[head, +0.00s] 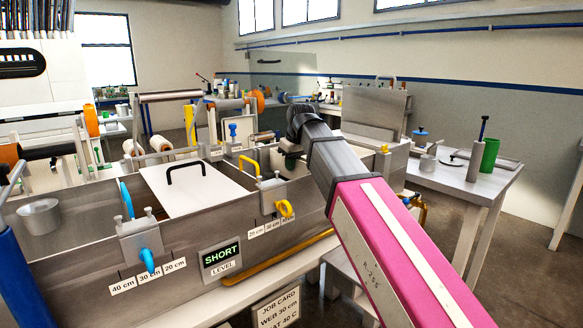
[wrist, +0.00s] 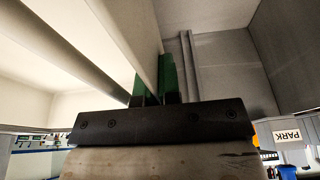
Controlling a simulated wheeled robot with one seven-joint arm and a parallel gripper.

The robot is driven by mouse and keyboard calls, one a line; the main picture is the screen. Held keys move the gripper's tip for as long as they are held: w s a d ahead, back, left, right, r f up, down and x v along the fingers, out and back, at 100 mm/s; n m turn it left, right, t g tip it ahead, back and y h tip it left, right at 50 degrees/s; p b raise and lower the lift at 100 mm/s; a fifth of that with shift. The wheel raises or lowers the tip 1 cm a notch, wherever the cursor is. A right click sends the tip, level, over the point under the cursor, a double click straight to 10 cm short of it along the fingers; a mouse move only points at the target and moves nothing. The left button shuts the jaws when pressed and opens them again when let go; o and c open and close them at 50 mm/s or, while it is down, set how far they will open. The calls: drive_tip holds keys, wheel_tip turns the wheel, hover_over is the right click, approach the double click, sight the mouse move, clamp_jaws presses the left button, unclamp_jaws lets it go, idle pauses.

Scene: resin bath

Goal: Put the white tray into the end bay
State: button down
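In the wrist view, my gripper (wrist: 158,86) has its green fingers on either side of a thin cream-white wall, which looks like a wall of the white tray (wrist: 115,35). The fingers appear closed on this wall, with no clear gap. The tray's pale surfaces fill the left of that view; grey metal walls (wrist: 215,65) stand to the right. In the head view, my arm reaches over the right end of the steel bath (head: 185,240). It hides most of the gripper, the tray and the end bay there.
A white cover (head: 205,200) with a black handle lies on the bath. Blue (head: 147,258) and yellow (head: 284,208) clamp handles stick out in front. A PARK label (wrist: 289,135) shows in the wrist view. A side table (head: 450,175) with a green cup (head: 490,155) stands right.

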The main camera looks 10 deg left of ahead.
drive_tip(key=shift+f, duration=0.55)
drive_tip(key=c, duration=1.3)
unclamp_jaws()
drive_tip(key=v, duration=1.2)
